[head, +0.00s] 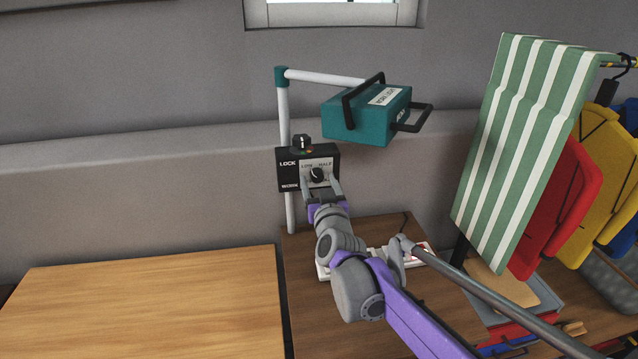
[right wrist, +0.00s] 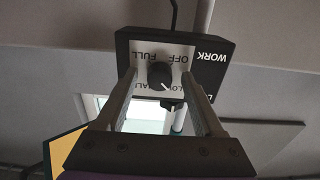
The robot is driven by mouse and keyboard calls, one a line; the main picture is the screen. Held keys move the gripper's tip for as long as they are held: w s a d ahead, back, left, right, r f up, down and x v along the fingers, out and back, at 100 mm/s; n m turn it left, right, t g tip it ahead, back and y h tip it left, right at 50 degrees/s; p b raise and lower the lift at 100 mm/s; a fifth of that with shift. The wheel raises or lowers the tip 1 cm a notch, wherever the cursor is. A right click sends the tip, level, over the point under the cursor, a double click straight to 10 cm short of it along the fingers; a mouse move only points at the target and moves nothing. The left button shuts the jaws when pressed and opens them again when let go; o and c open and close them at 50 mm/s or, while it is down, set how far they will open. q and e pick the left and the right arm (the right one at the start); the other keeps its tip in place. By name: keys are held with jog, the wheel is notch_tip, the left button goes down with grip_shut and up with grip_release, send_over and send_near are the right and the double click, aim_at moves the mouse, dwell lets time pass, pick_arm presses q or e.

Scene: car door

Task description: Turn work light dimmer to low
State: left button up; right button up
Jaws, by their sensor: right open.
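The work light (head: 362,122) is a teal box with black handles on a white pole. A black control box (head: 287,183) is fixed to the pole below it. Its pale dial plate carries a round black dimmer knob (head: 317,174), which also shows in the right wrist view (right wrist: 160,75). A light mark on the knob points down and slightly right there, toward the LOW and HALF labels; I cannot tell exactly which. My right gripper (head: 321,186) is open, its fingers on either side of the knob (right wrist: 162,92); contact cannot be made out. My left gripper is not in view.
A wooden tabletop (head: 140,305) lies at left. A green-striped cloth (head: 525,140) and red and yellow pieces (head: 602,185) hang at right. A grey rod (head: 490,295) crosses the lower right.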

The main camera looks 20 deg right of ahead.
jog(key=v, duration=1)
jog(key=shift+s, duration=0.4)
jog(key=shift+a, duration=0.1)
jog(key=s+a+f+n+g+y+p, duration=0.3)
jog(key=s+a+y+p, duration=0.15)
jog(key=a, duration=0.25)
jog(key=s+f+g+p, duration=0.3)
jog(key=s+f+g, duration=0.1)
jog(key=s, duration=0.5)
jog(key=s+a+f+g+p, duration=0.1)
jog(key=s+f+g+p, duration=0.2)
jog(key=s, duration=0.7)
notch_tip(320, 180, down, 4)
jog(key=shift+r+g, duration=0.15)
jog(key=shift+g, duration=0.85)
